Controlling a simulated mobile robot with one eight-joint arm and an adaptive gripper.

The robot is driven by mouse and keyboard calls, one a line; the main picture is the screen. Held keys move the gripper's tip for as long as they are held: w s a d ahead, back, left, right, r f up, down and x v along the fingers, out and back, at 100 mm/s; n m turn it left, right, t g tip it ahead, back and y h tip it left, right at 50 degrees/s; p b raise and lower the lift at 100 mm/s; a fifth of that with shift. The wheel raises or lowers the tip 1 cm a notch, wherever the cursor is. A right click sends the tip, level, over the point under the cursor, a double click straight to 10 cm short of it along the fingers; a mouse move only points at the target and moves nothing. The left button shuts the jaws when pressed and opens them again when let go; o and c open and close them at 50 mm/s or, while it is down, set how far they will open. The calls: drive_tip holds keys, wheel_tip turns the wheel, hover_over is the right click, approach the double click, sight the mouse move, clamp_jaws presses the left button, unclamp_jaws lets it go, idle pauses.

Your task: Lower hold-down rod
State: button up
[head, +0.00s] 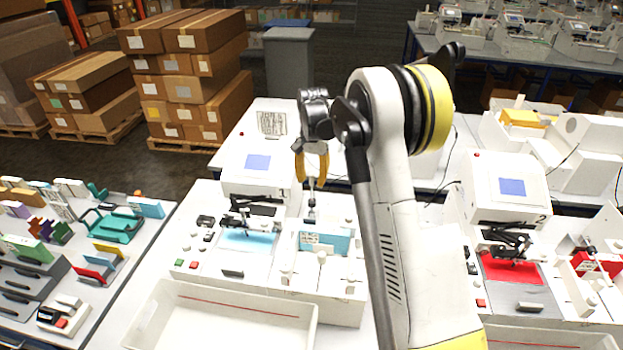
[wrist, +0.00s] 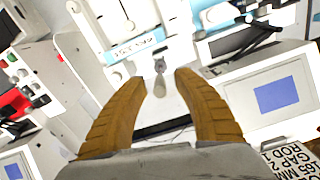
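Plotter 1 (head: 258,190) stands on the table in the head view, with a blue screen and a dark pen arm. Its hold-down rod (head: 312,201) is a thin upright grey rod above a light-blue block (head: 330,241). My gripper (head: 312,180) is open, with orange fingers pointing down over the rod's upper end. In the wrist view the rod's rounded grey end (wrist: 159,76) lies between the fingertips (wrist: 161,84), with a gap visible on both sides. The lettered light-blue block (wrist: 134,47) shows just beyond it. I cannot tell whether a finger touches the rod.
A white tray (head: 226,288) lies in front of plotter 1. Plotter 2 (head: 507,192) stands to the right, with a red sheet. A left table (head: 120,275) holds coloured parts. Stacked boxes (head: 195,85) stand behind on pallets. My arm hides the area between the plotters.

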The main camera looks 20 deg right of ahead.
clamp_jaws()
drive_tip(key=shift+s, duration=0.1)
drive_tip(key=shift+s+a+f+t+h+b, duration=0.25)
drive_tip(key=shift+s+a+t+h+b, duration=0.2)
drive_tip(key=shift+s+b, duration=0.35)
drive_tip(key=s+a+f+t+h+b, duration=0.6)
drive_tip(key=s+f+t+b, duration=0.3)
drive_tip(key=b, duration=1)
drive_tip(key=shift+a+t+b, duration=0.25)
drive_tip(key=shift+t+b, duration=0.1)
drive_tip(key=shift+s, duration=0.1)
